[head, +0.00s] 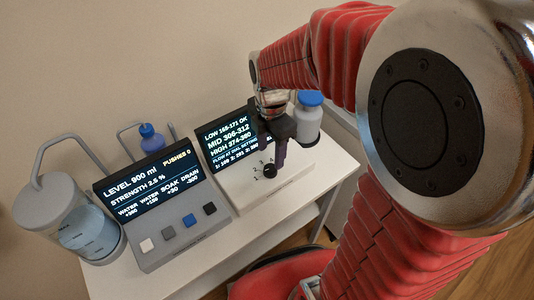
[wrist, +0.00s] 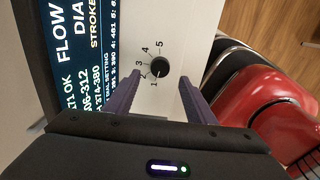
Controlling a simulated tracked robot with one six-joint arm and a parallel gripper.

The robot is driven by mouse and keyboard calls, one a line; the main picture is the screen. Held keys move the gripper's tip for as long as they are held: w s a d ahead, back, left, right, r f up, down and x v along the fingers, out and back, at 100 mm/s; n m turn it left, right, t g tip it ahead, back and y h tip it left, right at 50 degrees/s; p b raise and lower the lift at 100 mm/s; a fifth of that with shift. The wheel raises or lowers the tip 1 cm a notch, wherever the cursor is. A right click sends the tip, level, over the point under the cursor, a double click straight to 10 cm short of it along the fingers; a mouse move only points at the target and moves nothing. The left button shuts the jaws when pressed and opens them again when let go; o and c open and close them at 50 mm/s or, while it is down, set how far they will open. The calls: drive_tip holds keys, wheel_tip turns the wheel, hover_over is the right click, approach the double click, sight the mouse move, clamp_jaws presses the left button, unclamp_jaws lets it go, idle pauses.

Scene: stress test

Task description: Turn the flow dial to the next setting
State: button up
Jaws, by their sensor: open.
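The flow dial (head: 270,171) is a small black round knob on the white top of the right-hand unit, with printed numbers around it. In the wrist view the dial (wrist: 160,67) shows from above, with the numbers 1 to 5 along its left side. I cannot clearly tell which number it points at. My gripper (wrist: 160,77) is open, its two purple fingers apart on either side of the dial, with a gap visible to each. In the head view my gripper (head: 277,160) points down at the dial and partly hides it.
The right screen (head: 228,138) stands behind the dial. To the left is a grey unit with a level screen (head: 150,185) and several square buttons. A clear jug (head: 85,230), a blue-topped bottle (head: 151,141) and a white canister (head: 309,120) stand around them on the white table (head: 245,240).

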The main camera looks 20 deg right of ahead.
sight(270, 169)
wheel_tip(270, 169, down, 6)
drive_tip(key=shift+f, duration=0.25)
drive_tip(key=c, duration=1)
drive_tip(key=shift+c, duration=0.2)
